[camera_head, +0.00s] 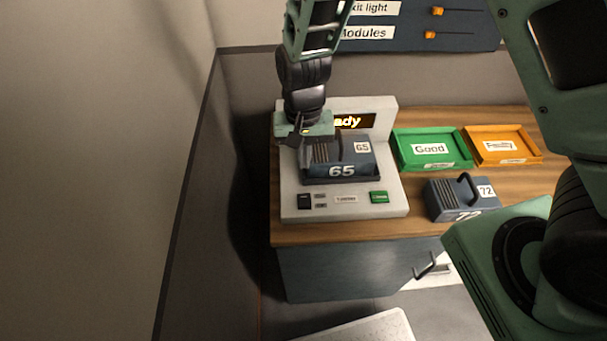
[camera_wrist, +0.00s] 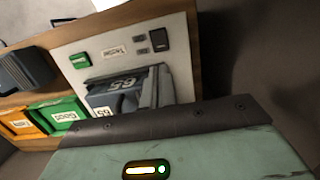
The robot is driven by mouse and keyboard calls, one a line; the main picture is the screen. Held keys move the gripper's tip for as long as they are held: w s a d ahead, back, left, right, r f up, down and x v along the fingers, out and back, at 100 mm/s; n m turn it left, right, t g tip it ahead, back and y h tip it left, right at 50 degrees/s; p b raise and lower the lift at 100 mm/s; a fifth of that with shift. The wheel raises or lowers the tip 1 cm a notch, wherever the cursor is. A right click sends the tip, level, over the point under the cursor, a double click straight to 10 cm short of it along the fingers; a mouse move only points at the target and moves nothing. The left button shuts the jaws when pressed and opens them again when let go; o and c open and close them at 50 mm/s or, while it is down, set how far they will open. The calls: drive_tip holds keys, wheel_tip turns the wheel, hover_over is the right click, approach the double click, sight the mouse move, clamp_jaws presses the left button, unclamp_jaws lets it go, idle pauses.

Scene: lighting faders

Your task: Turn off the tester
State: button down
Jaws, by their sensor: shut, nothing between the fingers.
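The tester (camera_head: 290,170) is a pale box on the wooden bench; its display (camera_head: 352,121) shows letters ending in "ady", partly hidden by my gripper. Module 65 (camera_head: 345,162) sits in its bay. The front panel has a black switch (camera_head: 304,201) at the left and a green button (camera_head: 379,197) at the right. In the wrist view the black switch (camera_wrist: 158,40) and green button (camera_wrist: 80,60) also show. My gripper (camera_head: 304,140) is shut and empty, over the rear left of the tester beside module 65. Its fingertips are hard to make out.
Module 72 (camera_head: 455,200) with a black handle stands right of the tester. A green "Good" tray (camera_head: 402,158) and an orange tray (camera_head: 535,150) lie behind it. A wall panel (camera_head: 470,15) with orange sliders hangs above. Space in front of the tester is clear.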

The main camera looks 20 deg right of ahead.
sight(306, 203)
drive_tip(key=shift+w+d+r, duration=0.1)
drive_tip(key=shift+w+r, duration=0.05)
drive_tip(key=shift+r, duration=1.3)
drive_tip(key=shift+s+r+b, duration=0.1)
drive_tip(key=shift+s+b, duration=0.4)
drive_tip(key=shift+s, duration=0.25)
drive_tip(key=f, duration=0.4)
drive_tip(key=s+f+p, duration=0.1)
drive_tip(key=f, duration=0.4)
drive_tip(key=f+p, duration=0.1)
drive_tip(key=f, duration=0.3)
drive_tip(key=shift+s+a+f, duration=0.2)
drive_tip(key=shift+s+f, duration=0.1)
drive_tip(key=shift+f, duration=0.1)
drive_tip(key=shift+f, duration=0.1)
